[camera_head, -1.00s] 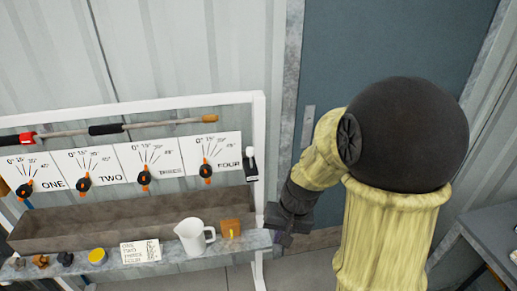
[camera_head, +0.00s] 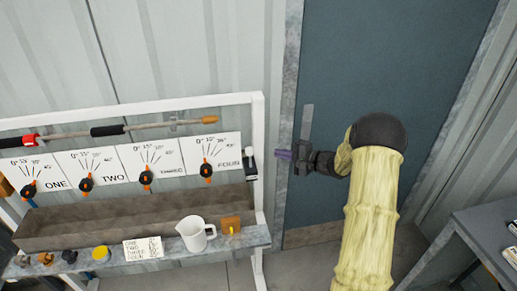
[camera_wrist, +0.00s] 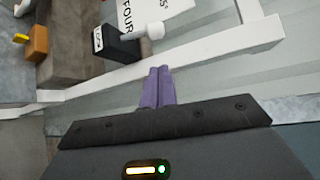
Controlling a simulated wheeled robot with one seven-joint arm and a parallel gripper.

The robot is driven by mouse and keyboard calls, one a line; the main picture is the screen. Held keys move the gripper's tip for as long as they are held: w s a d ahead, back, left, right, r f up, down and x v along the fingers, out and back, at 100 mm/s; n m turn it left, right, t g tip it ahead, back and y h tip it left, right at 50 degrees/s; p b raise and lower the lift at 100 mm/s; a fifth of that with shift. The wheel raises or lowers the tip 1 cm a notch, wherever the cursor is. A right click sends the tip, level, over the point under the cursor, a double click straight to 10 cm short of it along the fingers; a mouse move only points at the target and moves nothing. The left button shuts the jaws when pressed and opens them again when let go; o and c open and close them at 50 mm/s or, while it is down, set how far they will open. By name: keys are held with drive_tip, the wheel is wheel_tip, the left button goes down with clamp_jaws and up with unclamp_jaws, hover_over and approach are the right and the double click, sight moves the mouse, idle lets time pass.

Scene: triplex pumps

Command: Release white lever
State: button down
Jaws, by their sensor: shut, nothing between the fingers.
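The white lever (camera_head: 250,153) sticks up from a small black box (camera_head: 252,171) at the right end of the panel rack, beside the sign marked FOUR. In the wrist view the white lever (camera_wrist: 154,31) points right from the black box (camera_wrist: 118,44), which bears a small label. My gripper (camera_head: 284,154) has purple fingers pointing left, a short way right of the lever and apart from it. In the wrist view my gripper (camera_wrist: 158,86) is shut and empty, with its fingertips below the lever.
The white rack frame (camera_head: 259,120) stands beside the lever. Several dials marked ONE to FOUR (camera_head: 206,170) sit to the left. A white jug (camera_head: 195,235) and an orange block (camera_head: 231,224) stand on the shelf. A blue door (camera_head: 400,60) is behind my arm.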

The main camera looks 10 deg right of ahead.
sight(250, 157)
drive_tip(key=shift+a, duration=0.1)
drive_tip(key=p+x, duration=0.4)
drive_tip(key=x, duration=0.5)
drive_tip(key=shift+w+a+f, duration=0.15)
drive_tip(key=shift+w+a, duration=0.15)
drive_tip(key=shift+a, duration=0.05)
drive_tip(key=shift+s+f+b, duration=0.1)
drive_tip(key=shift+b, duration=0.55)
